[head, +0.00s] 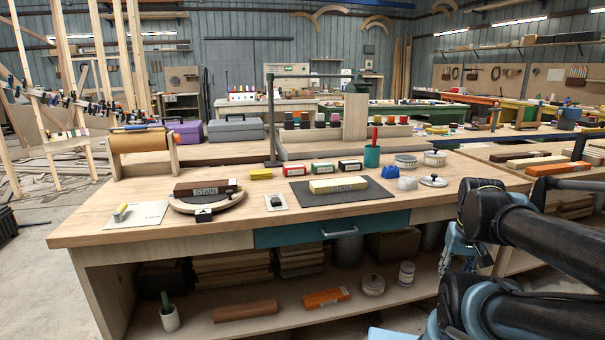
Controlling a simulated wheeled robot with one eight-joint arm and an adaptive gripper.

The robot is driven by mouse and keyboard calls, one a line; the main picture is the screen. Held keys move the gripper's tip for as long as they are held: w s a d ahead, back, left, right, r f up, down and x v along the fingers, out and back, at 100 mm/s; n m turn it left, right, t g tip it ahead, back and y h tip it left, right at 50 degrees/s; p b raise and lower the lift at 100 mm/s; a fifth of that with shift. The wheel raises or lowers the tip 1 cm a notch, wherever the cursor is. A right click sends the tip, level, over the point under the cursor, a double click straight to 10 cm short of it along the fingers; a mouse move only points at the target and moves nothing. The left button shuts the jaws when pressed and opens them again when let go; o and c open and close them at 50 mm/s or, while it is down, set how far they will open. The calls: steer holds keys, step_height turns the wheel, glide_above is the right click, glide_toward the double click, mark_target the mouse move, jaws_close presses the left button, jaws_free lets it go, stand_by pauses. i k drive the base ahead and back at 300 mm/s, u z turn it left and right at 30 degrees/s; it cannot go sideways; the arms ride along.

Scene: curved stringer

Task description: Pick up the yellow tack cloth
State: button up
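A small, flat yellow piece (261,174), which looks like the yellow tack cloth, lies on the wooden workbench (150,204) left of centre, toward the back. It sits left of a red box (322,169) and beyond a small white card with a dark item (276,202). My arm comes in from the right edge. What appears to be my gripper (452,254) hangs by the bench's right front side, far from the yellow piece. Its fingers are small and partly hidden by my arm, so their opening does not show.
A pale yellow block marked STAIN (338,185) lies on a dark mat (302,198). A dark block (205,187) rests on a curved wooden piece. A teal cup (372,157), white bowls and a lamp post (271,120) stand toward the back.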

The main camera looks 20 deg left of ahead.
mark_target(263, 174)
steer(key=z, duration=1.7)
steer(key=k, duration=1.45)
steer(key=u, duration=1.7)
steer(key=i, duration=1)
steer(key=z, duration=0.05)
